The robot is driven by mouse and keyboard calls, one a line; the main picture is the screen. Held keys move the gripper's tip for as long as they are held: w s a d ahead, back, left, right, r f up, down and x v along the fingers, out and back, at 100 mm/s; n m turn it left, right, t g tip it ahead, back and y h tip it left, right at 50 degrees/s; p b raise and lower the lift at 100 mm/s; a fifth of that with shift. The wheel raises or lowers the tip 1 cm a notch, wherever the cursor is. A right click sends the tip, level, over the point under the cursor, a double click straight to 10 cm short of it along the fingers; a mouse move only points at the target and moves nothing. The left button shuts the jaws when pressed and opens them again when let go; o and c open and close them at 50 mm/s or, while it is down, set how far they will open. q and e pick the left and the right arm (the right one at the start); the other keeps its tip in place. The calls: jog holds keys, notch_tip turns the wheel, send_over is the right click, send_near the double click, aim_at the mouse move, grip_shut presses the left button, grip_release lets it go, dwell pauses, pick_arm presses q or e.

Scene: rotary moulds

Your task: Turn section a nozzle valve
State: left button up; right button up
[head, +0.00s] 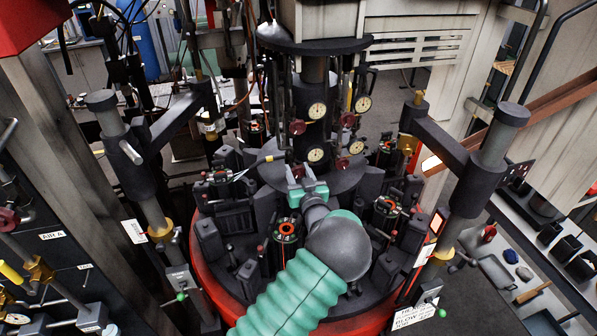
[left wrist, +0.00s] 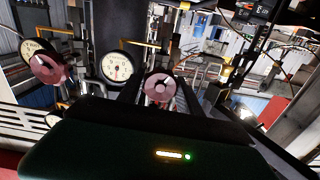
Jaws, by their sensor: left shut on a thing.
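My left gripper (head: 302,172) reaches up from the bottom of the head view, on an arm with a ribbed green sleeve, to the front of the central column. In the left wrist view its two dark fingers (left wrist: 160,98) stand on either side of a small red valve wheel (left wrist: 160,86) and are shut on it. The gripper hides most of this wheel in the head view. I cannot read a label saying which section's valve it is. A second red wheel (left wrist: 48,70) stands apart to the left in the left wrist view. My right gripper is not in view.
Dial gauges (head: 317,110) and more red wheels (head: 348,119) crowd the column. A round gauge (left wrist: 116,67) is close to the left finger. Dark mould blocks (head: 233,215) ring the red round base (head: 205,285). Thick posts (head: 485,160) stand at both sides.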

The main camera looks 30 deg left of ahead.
pick_arm(q)
jog(key=shift+d+f, duration=0.1)
jog(key=shift+f, duration=0.25)
dwell(0.6)
jog(key=o, duration=1.1)
jog(key=shift+o, duration=1.3)
jog(key=shift+w, duration=0.1)
jog(key=shift+r, duration=0.1)
